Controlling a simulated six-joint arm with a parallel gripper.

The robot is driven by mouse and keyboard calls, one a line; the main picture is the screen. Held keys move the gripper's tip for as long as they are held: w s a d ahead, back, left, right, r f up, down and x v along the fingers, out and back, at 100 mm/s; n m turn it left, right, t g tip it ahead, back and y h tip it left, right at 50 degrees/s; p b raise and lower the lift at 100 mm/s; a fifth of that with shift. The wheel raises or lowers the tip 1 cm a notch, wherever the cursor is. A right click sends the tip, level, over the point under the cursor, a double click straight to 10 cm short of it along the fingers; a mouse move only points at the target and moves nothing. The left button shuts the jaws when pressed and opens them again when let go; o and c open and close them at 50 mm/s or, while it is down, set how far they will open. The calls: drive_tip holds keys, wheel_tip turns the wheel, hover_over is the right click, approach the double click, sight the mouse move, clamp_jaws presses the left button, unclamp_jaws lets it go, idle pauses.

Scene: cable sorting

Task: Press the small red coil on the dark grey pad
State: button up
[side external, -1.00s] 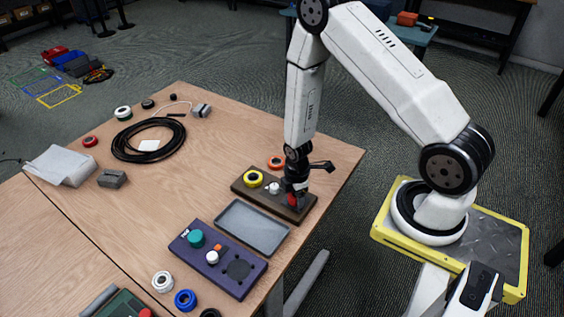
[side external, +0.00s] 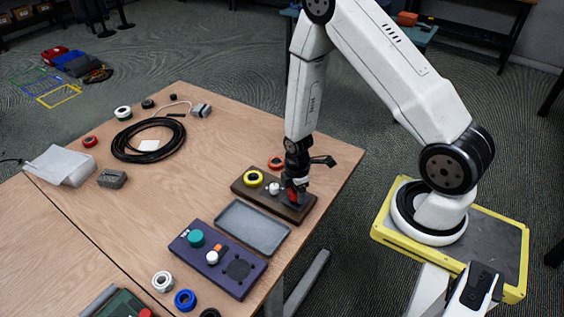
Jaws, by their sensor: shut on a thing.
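My gripper (side external: 295,186) points down over the right part of a brown board (side external: 245,189) and is shut on the small red coil (side external: 291,197). The coil is low, at the board's surface or just above it; I cannot tell if it touches. The fingers partly cover it. A dark patch at the board's right end, beside the coil, may be the dark grey pad, but the gripper hides most of that spot.
A grey tray (side external: 252,228) and a purple panel (side external: 190,250) are in front.

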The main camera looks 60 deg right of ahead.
drive_tip(key=shift+r, duration=1.95)
